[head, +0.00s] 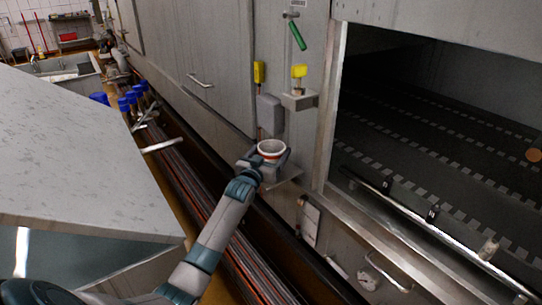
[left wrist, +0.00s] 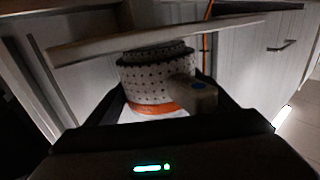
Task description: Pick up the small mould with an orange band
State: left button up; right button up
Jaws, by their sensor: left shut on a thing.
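The small white mould (head: 271,147) with an orange band is at the end of my left arm, beside the grey cabinet wall. Its round open rim faces up in the head view. My left gripper (head: 268,163) is shut on it. In the left wrist view the mould (left wrist: 150,85) is pale and dotted with holes, with the orange band near its lower edge, between the dark fingers of the gripper (left wrist: 165,118). I cannot tell whether the mould touches the small ledge below. My right gripper does not show.
A small metal ledge (head: 287,178) juts from the wall by the gripper. A large dark opening (head: 430,130) lies to the right, with a rail along its front. A grey worktop (head: 70,160) stands on the left. Several blue-topped items (head: 125,103) stand behind.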

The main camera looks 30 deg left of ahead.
pick_arm(q)
jog(key=s+d, duration=0.3)
jog(key=s, duration=1.4)
jog(key=shift+s+r+b, duration=0.2)
jog(key=shift+s+b, duration=0.15)
jog(key=shift+s, duration=0.05)
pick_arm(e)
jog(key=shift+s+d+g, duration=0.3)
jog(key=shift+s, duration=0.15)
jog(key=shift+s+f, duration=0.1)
pick_arm(q)
jog(key=shift+d, duration=0.2)
jog(key=s+d+r+h+p, duration=0.1)
jog(key=s+d+r, duration=0.1)
jog(key=d, duration=0.6)
jog(key=s+d+r+m+h+p, duration=0.1)
jog(key=s+d+r, duration=0.1)
jog(key=d, duration=0.6)
jog(key=s+d+r+m+h+p, duration=0.1)
jog(key=s+d+r, duration=0.1)
jog(key=d, duration=0.5)
jog(key=shift+s+d+r, duration=0.3)
jog(key=shift+s+d, duration=0.1)
jog(key=shift+s, duration=0.4)
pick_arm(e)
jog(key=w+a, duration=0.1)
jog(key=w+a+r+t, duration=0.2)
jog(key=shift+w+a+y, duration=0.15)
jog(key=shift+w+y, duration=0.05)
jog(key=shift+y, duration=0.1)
